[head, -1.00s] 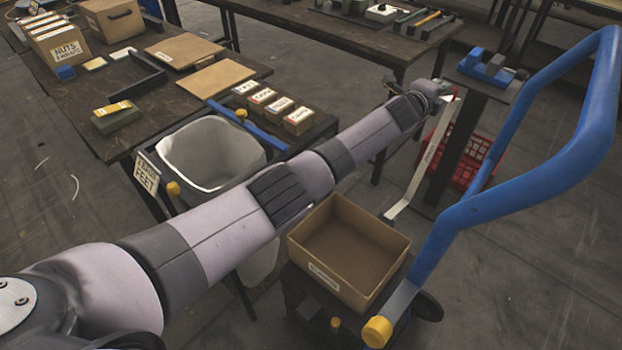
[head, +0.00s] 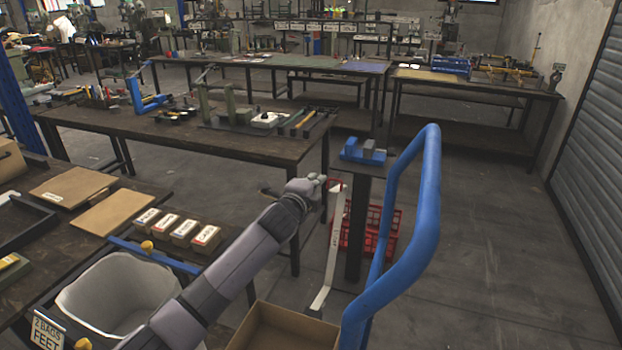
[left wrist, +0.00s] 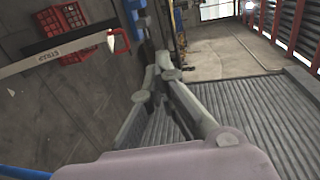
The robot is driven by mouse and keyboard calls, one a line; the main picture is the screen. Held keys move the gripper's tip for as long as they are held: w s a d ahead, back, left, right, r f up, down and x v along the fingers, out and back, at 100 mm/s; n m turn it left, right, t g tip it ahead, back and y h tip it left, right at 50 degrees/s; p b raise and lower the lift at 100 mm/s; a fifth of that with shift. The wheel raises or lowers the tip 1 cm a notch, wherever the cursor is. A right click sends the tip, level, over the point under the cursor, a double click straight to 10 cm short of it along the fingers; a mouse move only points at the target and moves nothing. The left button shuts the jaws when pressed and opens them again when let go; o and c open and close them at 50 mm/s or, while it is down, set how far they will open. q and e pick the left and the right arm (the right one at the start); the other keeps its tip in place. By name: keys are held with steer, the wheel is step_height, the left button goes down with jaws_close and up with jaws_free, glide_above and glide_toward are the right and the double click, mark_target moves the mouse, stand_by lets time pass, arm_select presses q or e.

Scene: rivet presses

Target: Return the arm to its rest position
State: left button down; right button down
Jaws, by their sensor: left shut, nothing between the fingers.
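My left arm reaches forward from the bottom of the head view. My right gripper is in neither current view.
A blue push handle (head: 430,220) rises right of my arm, beside an open cardboard box (head: 270,330). A lined bin (head: 110,290) is left. A blue fixture (head: 362,152) stands near red crates (head: 385,232) and a white strip (head: 333,250). Floor at right is clear.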

arm_select(q)
steer(key=s+a+f+n+g+y, duration=0.1)
steer(key=s+a+f+n+g, duration=0.3)
steer(key=s+f, duration=0.6)
steer(key=s+a+f+n+g+y, duration=0.1)
steer(key=s+a+f+n, duration=0.45)
steer(key=s, duration=0.75)
steer(key=s+a+f+n+g+y, duration=0.1)
steer(key=s+a+f+n+g, duration=0.2)
steer(key=s, duration=0.7)
steer(key=s+a+f+n+g+y, duration=0.1)
steer(key=s+a+f+n+g, duration=0.25)
steer(key=s, duration=0.65)
steer(key=s+a+f+n+g+y, duration=0.15)
steer(key=s+a+n, duration=0.3)
steer(key=s, duration=0.55)
step_height(320, 180, down, 28)
steer(key=s, duration=0.2)
steer(key=s+a+f+m+g, duration=0.1)
steer(key=s+a+f, duration=0.2)
steer(key=s+f, duration=1.2)
steer(key=shift+s+g, duration=0.3)
steer(key=shift+s, duration=0.2)
arm_select(e)
steer(key=shift+s, duration=0.55)
